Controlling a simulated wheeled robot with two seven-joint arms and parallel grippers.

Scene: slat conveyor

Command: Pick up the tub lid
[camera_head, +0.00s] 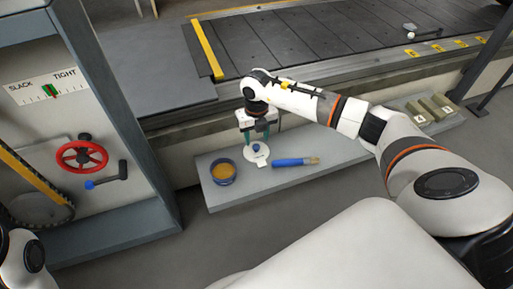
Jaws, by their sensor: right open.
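The tub lid (257,158) is a white disc with a dark blue knob, lying on the grey shelf (225,197). An open blue tub (223,172) with yellowish-brown contents stands to its left. A blue-handled brush (294,162) lies to its right. My right gripper (256,139) points down just above the lid, its greenish fingers apart near the knob. It looks empty; I cannot tell whether the fingertips touch the lid. At the left edge only part of my left arm (28,255) shows; its gripper is out of view.
The slat conveyor (290,38) runs behind the shelf. A grey cabinet on the left carries a red handwheel (81,156), a blue-knobbed crank (107,177) and a slack/tight gauge (46,88). The front left of the shelf is clear.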

